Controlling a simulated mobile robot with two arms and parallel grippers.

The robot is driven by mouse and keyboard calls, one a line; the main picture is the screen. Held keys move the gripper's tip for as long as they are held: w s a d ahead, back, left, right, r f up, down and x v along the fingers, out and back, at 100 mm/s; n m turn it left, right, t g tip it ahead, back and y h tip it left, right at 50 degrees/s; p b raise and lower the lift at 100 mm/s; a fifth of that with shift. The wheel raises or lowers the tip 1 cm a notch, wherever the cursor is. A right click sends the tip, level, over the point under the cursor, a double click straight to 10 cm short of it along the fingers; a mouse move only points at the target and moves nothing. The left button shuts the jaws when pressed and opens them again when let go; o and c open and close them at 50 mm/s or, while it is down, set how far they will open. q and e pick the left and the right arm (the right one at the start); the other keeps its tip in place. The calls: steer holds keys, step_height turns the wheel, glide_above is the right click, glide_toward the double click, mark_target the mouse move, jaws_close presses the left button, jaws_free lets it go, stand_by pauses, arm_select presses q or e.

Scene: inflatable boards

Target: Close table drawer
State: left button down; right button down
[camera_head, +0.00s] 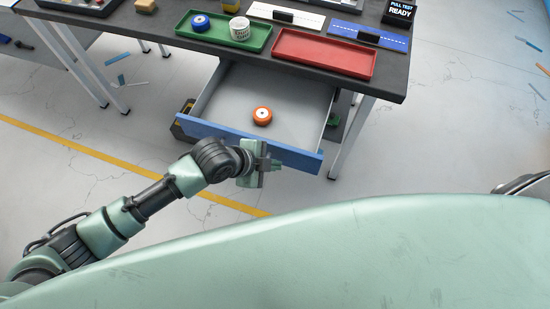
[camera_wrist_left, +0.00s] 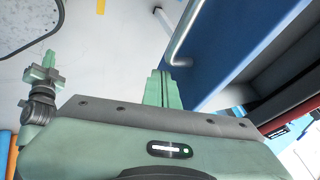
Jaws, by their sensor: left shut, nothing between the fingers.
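The table drawer (camera_head: 265,95) stands pulled out from under the dark table, with its blue front (camera_head: 215,130) toward me. An orange roll (camera_head: 262,115) lies inside it. My left gripper (camera_head: 262,165) is shut and empty at the outer side of the drawer front, right of its middle. In the left wrist view the shut fingers (camera_wrist_left: 165,85) are close to the blue front (camera_wrist_left: 240,40) and its silver bar handle (camera_wrist_left: 183,30); I cannot tell whether they touch. What looks like my right gripper (camera_wrist_left: 42,75) shows at the left wrist view's left; its opening is unclear.
Table legs (camera_head: 352,135) stand beside the drawer. The floor in front is mostly clear, with a yellow line (camera_head: 85,150).

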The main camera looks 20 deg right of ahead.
arm_select(q)
steer(key=shift+w+d, duration=0.35)
steer(key=shift+w, duration=0.2)
